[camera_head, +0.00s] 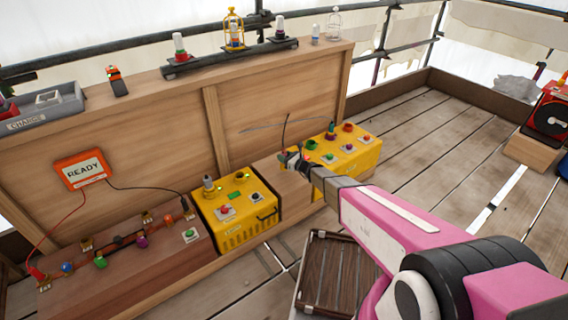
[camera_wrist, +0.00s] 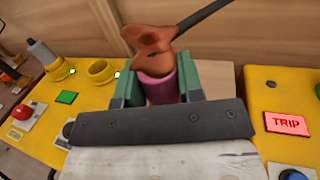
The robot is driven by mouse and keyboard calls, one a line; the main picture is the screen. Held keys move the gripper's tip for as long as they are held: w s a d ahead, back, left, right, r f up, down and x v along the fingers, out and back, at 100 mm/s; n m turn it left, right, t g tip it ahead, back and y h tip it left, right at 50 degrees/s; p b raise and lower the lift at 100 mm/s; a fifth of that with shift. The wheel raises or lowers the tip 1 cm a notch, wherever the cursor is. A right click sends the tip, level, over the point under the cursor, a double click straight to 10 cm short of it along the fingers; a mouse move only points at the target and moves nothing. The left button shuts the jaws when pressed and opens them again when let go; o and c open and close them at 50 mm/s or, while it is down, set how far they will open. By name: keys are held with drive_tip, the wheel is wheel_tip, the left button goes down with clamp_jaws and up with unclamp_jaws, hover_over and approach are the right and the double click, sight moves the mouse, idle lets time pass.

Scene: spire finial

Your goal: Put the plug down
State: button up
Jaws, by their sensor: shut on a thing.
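In the wrist view, my gripper (camera_wrist: 157,88) is shut on the plug (camera_wrist: 152,48), a brown-orange piece with a maroon lower part between the green fingers. A dark cable leaves its top toward the upper right. The plug's lower end is hidden behind the gripper's dark front plate. In the head view, my gripper (camera_head: 292,160) is over the wooden bench between two yellow boxes; the plug is too small there to make out clearly. I cannot tell whether the plug touches the bench.
The left yellow box (camera_head: 235,232) carries a grey-tipped post, a yellow ring and buttons. The right yellow box (camera_head: 352,160) carries several buttons; a red TRIP plate (camera_wrist: 286,123) shows in the wrist view. An orange READY box (camera_head: 82,170) hangs left. A slatted crate (camera_head: 313,235) stands in front.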

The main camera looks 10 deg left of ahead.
drive_tip(key=shift+f, duration=2)
drive_tip(key=shift+f, duration=0.15)
drive_tip(key=o, duration=1)
drive_tip(key=shift+d+r, duration=0.15)
drive_tip(key=shift+r, duration=0.05)
drive_tip(key=v, duration=1.2)
